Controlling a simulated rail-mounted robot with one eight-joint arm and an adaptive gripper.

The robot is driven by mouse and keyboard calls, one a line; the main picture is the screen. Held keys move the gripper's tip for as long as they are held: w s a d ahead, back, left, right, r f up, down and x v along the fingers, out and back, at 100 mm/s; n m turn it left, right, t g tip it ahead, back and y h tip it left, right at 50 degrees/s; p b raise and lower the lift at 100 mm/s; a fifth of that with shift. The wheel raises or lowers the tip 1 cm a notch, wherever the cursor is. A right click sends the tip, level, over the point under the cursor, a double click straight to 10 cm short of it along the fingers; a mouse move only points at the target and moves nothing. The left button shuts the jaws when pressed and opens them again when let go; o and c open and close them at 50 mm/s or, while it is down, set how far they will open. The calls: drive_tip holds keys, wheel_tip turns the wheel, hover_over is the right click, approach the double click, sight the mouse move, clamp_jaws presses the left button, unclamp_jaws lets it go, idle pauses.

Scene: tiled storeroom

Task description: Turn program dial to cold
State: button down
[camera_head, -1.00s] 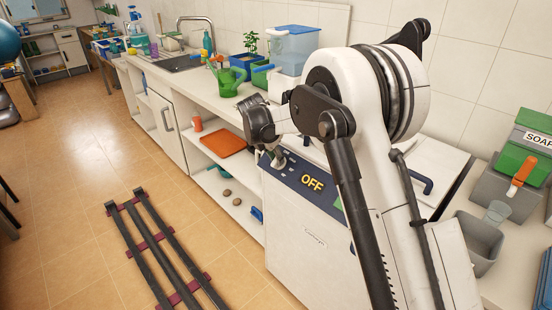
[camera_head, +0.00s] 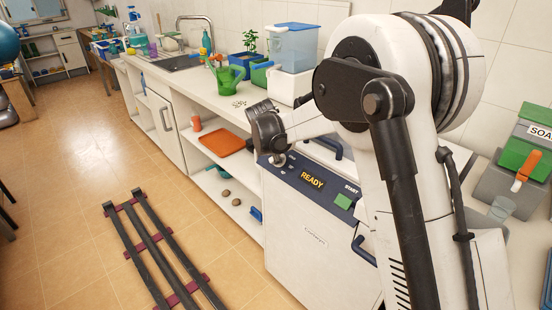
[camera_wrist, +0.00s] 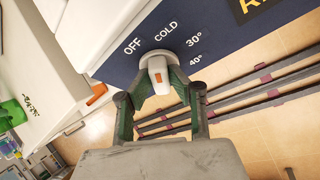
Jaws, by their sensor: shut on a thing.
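The program dial (camera_wrist: 157,66) is a white knob with an orange mark on the blue control panel (camera_wrist: 118,66) in the wrist view. The printed labels OFF, COLD, 30° and 40° run around it. My gripper (camera_wrist: 160,88) is shut on the dial, with a green-lined finger on each side. In the head view my gripper (camera_head: 277,164) is at the left end of the panel, and the display (camera_head: 313,180) reads READY. Which label the dial points to is hard to tell.
A green START button (camera_head: 343,201) is at the panel's right end. Blue handles (camera_head: 364,250) stick out from the white machine (camera_head: 310,260). Dark rails (camera_head: 150,245) lie on the floor at left.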

drive_tip(key=shift+s+m+t, duration=0.1)
drive_tip(key=shift+m+t, duration=0.2)
drive_tip(key=shift+m, duration=0.4)
drive_tip(key=shift+b, duration=0.3)
drive_tip(key=c, duration=1.6)
unclamp_jaws()
drive_tip(key=v, duration=1.2)
drive_tip(key=shift+d, duration=0.1)
